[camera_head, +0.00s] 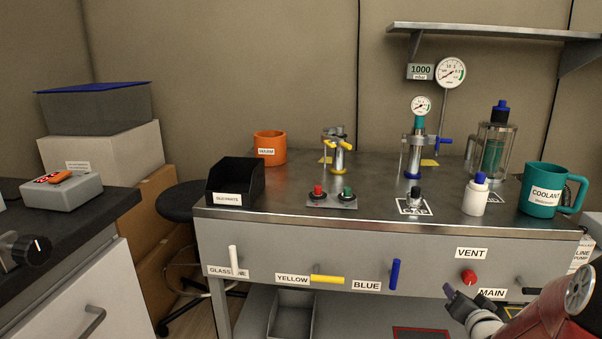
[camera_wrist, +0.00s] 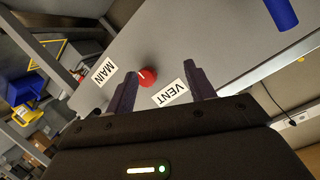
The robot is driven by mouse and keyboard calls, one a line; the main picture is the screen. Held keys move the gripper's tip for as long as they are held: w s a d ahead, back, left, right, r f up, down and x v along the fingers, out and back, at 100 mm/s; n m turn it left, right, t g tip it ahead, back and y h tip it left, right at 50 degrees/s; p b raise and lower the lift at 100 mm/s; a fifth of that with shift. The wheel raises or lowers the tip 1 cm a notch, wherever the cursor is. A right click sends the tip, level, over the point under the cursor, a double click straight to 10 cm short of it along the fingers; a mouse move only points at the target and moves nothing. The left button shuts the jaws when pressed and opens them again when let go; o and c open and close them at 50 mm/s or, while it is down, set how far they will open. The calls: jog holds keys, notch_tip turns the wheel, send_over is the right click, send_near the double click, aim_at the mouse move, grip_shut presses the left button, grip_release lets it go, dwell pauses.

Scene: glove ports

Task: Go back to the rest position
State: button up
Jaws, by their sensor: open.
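My gripper (camera_head: 462,298) is at the lower right of the head view, in front of the bench's front panel (camera_head: 330,248). In the wrist view my gripper (camera_wrist: 161,82) is open, with its two dark fingers apart and nothing held between them. A red knob (camera_head: 469,277) sits on the panel under the VENT label (camera_head: 471,253). In the wrist view the red knob (camera_wrist: 147,77) appears between the fingers, and a gap to it seems to remain. My red arm link covers part of the panel near the MAIN label (camera_head: 491,293).
On the panel are a white handle (camera_head: 234,258), a yellow handle (camera_head: 327,279) and a blue handle (camera_head: 395,274). The bench top holds an orange mug (camera_head: 270,148), a black box (camera_head: 236,181), a white bottle (camera_head: 476,197) and a teal mug (camera_head: 541,190). A stool (camera_head: 180,202) stands left.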

jog(key=s+a+r+n+g, duration=0.3)
jog(key=s+a+r, duration=0.1)
jog(key=a, duration=0.4)
jog(key=s+a+r+n+g, duration=0.2)
jog(key=s+a+r, duration=0.15)
jog(key=a, duration=0.45)
jog(key=s+a+r+n+g+y, duration=0.2)
jog(key=s+a+n+g+y, duration=0.1)
jog(key=s+a, duration=0.8)
jog(key=s, duration=0.3)
jog(key=shift+s+a+n+g+y, duration=0.25)
jog(key=shift+s+n+g+y, duration=0.05)
jog(key=shift+n, duration=0.1)
